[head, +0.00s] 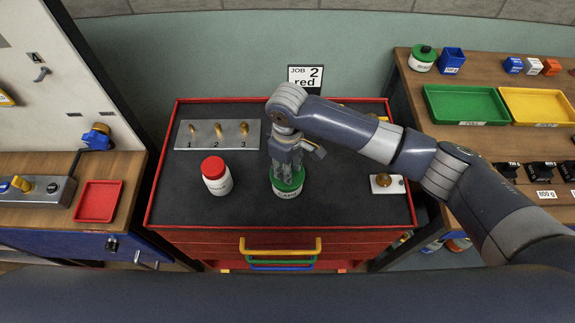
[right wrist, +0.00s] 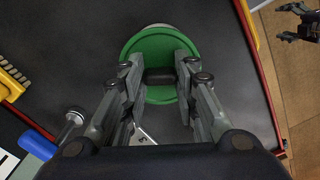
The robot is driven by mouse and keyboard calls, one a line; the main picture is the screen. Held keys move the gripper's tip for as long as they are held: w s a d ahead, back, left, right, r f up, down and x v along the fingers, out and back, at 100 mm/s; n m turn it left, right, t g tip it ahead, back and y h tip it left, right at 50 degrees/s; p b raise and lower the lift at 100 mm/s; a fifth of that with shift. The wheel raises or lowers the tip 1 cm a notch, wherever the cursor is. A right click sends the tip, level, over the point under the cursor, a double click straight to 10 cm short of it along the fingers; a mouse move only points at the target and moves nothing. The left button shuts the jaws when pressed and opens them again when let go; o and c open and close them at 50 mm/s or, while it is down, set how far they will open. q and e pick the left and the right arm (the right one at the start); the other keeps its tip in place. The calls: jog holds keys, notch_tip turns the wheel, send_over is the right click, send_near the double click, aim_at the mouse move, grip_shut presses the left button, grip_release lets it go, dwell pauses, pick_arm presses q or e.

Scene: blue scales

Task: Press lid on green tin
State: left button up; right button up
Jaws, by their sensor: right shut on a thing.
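My right gripper (head: 287,172) points down, shut on the lid's knob. My left gripper (right wrist: 291,22) shows small at the right wrist view's top right corner, fingers apart and empty.
A brass knob on a white base (head: 384,183) is to the right. A side bench holds a green tray (head: 467,120) and a yellow tray (head: 540,121).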

jog(key=shift+p, duration=0.45)
dwell(0.3)
jog(key=shift+f+p, duration=0.15)
jog(key=shift+p, duration=0.15)
dwell(0.9)
jog(key=shift+p, duration=0.4)
dwell(0.3)
dwell(0.4)
jog(key=o, duration=1.5)
jog(key=shift+c, duration=0.2)
